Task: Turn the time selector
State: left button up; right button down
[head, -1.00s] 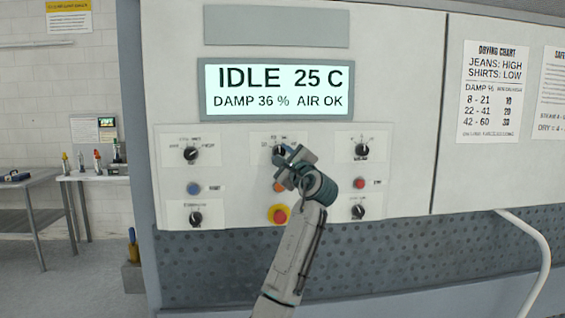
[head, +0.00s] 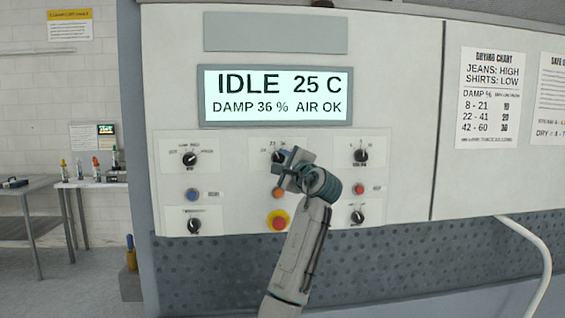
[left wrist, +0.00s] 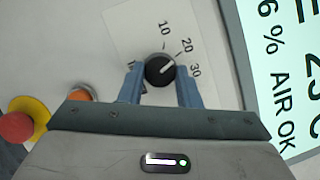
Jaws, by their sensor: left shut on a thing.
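The time selector (head: 279,156) is a round black knob on a white plate at the top centre of the panel. It also shows in the left wrist view (left wrist: 160,71), with 10, 20 and 30 printed around it. Its white pointer line lies towards the 20 and 30 side; the exact setting is hard to read. My left gripper (head: 284,163) is at the knob and partly hides it in the head view. Its two blue fingers (left wrist: 160,77) are shut on the knob, one on each side. My right gripper is out of view.
An orange button (head: 278,193) and a red emergency button (head: 279,222) on yellow sit below the selector. Other knobs (head: 190,159) (head: 361,155) flank it. The display (head: 276,95) above reads IDLE 25 C. A white pipe (head: 538,262) curves at the lower right.

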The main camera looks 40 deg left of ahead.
pick_arm(q)
jog(key=o, duration=1)
jog(key=b+v, duration=0.4)
jog(key=v, duration=0.7)
jog(key=shift+w+f, duration=0.1)
jog(key=shift+f, duration=0.05)
